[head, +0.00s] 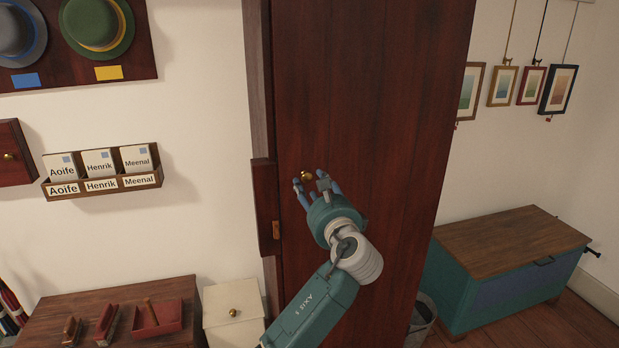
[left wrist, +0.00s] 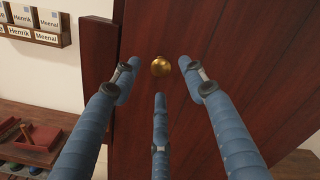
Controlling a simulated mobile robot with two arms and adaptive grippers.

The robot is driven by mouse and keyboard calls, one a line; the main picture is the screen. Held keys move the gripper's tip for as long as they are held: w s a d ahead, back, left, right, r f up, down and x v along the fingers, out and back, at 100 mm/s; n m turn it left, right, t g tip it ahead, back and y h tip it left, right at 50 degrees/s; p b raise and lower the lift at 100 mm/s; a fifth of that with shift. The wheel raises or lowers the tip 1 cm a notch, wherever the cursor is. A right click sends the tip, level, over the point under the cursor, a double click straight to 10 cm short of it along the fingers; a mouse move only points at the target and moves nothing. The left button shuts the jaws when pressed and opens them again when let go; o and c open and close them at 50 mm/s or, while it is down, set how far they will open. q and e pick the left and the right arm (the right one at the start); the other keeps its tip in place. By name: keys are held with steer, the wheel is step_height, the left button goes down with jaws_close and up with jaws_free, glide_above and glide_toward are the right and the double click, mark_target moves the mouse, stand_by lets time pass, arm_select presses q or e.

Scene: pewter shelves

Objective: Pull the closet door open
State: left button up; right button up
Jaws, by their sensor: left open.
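The closet door (head: 370,110) is a tall dark red-brown wooden panel in the middle of the head view. A small round brass knob (head: 307,175) sits on it near its left edge. My left gripper (head: 315,185) is open in front of the knob, its blue fingers spread around it. In the left wrist view the knob (left wrist: 161,66) shows just beyond the fingertips, between the upper two and above the lower one. The fingers are not closed on it; I cannot tell if any touches the door. The right gripper is not in view.
A wooden block with a small orange-brown plate (head: 276,230) stands at the door's left edge. A letter rack (head: 103,188) hangs on the wall at left. A teal chest (head: 510,290) and a grey bin (head: 421,318) stand at right. A cream box (head: 234,322) stands below left.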

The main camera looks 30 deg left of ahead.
mark_target(308, 179)
arm_select(q)
steer(key=shift+p+x, duration=0.3)
steer(key=shift+x, duration=1.65)
jaws_close()
